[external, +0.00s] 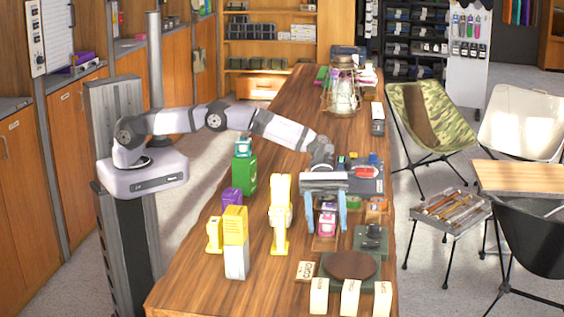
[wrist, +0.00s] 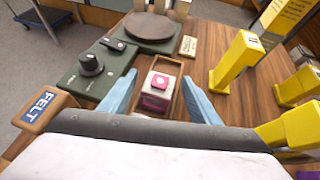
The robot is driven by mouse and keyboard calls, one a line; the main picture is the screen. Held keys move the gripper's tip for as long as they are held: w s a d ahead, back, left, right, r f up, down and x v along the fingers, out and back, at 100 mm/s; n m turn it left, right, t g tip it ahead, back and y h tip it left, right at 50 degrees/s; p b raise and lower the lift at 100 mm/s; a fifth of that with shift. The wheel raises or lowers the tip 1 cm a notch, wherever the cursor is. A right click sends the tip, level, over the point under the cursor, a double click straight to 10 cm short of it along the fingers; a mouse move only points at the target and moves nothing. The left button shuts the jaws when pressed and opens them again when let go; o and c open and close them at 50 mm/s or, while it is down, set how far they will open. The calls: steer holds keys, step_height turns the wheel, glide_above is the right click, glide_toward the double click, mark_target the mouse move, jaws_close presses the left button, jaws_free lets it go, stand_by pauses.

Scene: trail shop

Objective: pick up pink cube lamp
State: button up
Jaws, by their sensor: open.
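The pink cube lamp (wrist: 155,92) is a small pale cube with pink parts in the wrist view. It sits in a shallow wooden tray (wrist: 176,72) on the wooden table. The lamp also shows in the external view (external: 326,222), under my gripper and partly framed by its fingers. My gripper (external: 326,232) is open, pointing down, with one blue finger on each side of the lamp. In the wrist view the fingers of my gripper (wrist: 160,84) flank the tray, with the lamp between them; contact cannot be told. Nothing is held.
A dark green stove (wrist: 106,65) with knobs and a round brown plate (wrist: 150,27) stand close by. Yellow items (external: 280,215) stand left of my gripper in the external view. A FELT block (wrist: 43,108) is near one finger. Pale blocks (external: 350,297) line the front edge.

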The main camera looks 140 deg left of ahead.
mark_target(327, 216)
steer(key=c, duration=1.2)
steer(key=shift+r, duration=0.1)
step_height(327, 216, up, 10)
steer(key=shift+f, duration=0.1)
